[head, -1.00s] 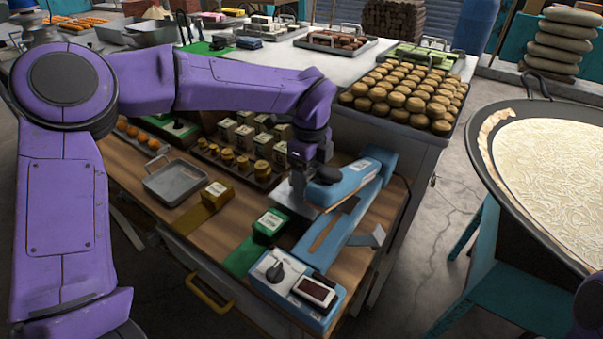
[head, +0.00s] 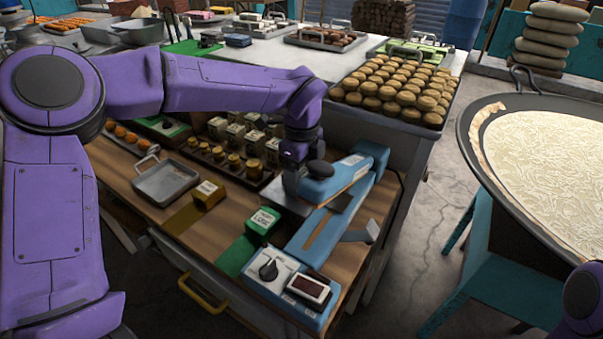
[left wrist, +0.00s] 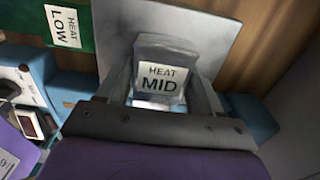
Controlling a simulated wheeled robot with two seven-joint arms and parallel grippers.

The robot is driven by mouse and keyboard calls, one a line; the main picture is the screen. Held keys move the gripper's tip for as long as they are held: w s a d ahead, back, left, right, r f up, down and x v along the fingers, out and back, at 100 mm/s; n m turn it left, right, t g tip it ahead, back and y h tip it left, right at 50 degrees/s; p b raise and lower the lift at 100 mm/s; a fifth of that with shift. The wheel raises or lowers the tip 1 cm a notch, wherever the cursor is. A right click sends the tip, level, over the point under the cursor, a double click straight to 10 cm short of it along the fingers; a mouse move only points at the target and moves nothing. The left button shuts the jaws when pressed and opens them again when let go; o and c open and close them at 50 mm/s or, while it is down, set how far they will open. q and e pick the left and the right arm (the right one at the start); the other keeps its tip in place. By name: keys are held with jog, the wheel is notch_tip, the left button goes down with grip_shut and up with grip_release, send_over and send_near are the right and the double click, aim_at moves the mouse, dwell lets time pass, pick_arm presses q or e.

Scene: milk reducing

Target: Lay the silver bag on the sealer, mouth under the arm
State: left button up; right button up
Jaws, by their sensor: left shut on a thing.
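The silver bag (head: 283,201) is a flat grey sheet with a grey block labelled HEAT MID (left wrist: 165,80). My left gripper (head: 293,184) is shut on that block, which shows between its fingers in the left wrist view (left wrist: 165,95). The flat sheet spreads out beyond the block. The blue sealer (head: 312,240) lies lengthwise on the bench, with its raised arm and black knob (head: 320,168) right beside my gripper. The bag is at the sealer's left edge; whether any of it lies under the arm is hidden. My right gripper is out of view.
A green bag labelled HEAT LOW (head: 262,222) and a gold bag (head: 208,194) lie left of the sealer. An empty metal tray (head: 165,181) and a rack of jars (head: 232,160) stand behind. The large pan (head: 545,170) is off to the right.

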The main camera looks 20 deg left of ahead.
pick_arm(q)
jog(key=shift+f, duration=0.1)
jog(key=o, duration=1.2)
jog(key=shift+c, duration=0.2)
